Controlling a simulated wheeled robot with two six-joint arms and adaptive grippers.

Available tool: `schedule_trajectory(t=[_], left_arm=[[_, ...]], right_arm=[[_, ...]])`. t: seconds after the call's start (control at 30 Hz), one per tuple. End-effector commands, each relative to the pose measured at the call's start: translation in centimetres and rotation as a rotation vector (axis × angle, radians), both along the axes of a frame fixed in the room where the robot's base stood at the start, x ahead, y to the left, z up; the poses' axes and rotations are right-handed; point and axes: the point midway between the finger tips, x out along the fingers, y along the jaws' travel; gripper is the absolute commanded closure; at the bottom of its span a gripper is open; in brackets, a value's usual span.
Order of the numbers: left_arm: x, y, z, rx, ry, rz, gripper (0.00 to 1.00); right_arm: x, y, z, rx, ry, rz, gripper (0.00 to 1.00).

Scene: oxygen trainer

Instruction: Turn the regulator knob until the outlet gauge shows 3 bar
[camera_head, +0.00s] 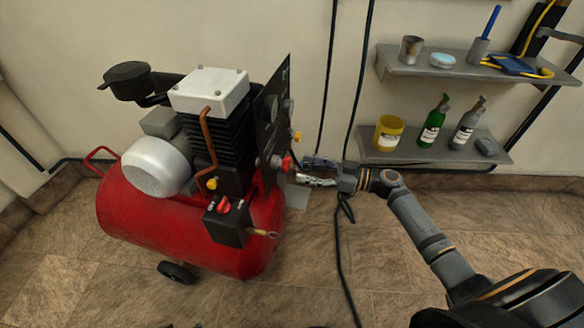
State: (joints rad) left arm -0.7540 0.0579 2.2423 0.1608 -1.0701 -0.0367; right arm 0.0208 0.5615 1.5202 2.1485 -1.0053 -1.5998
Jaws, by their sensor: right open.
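A red compressor (150,232) stands on the floor at the left, with a dark upright panel (274,90) on its right side. Round gauges (271,108) sit on the panel, seen at a steep angle, so their readings cannot be told. A red knob (287,162) sticks out low on the panel. My right gripper (300,171) is open beside the red knob, its fingers pointing left toward it. I cannot tell whether they touch it or reach around it. My left gripper is not in view.
Two wall shelves hang at the right: the upper shelf (400,66) carries a cup and tools, the lower shelf (385,157) a yellow tin and bottles. Black cables (339,240) hang down behind my right wrist.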

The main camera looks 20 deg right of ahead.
Motion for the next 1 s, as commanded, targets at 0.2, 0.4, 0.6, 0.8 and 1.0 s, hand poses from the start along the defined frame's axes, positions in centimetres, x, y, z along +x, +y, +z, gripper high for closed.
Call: schedule_trajectory(t=[0.2, 0.4, 0.6, 0.8, 1.0], left_arm=[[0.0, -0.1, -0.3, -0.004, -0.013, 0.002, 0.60], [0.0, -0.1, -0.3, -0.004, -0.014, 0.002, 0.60], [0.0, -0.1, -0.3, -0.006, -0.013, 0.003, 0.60], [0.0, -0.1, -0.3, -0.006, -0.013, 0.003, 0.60], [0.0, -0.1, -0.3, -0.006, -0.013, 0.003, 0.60]], right_arm=[[2.2, 3.3, 0.0, 0.004, 0.000, -0.001, 0.37], [2.9, 4.2, -0.1, -0.001, 0.002, -0.001, 0.37], [2.9, 4.2, -0.1, -0.001, 0.003, -0.001, 0.37], [2.9, 4.2, -0.1, -0.001, 0.003, -0.001, 0.63], [2.8, 4.2, -0.1, -0.001, 0.003, -0.001, 0.90]])
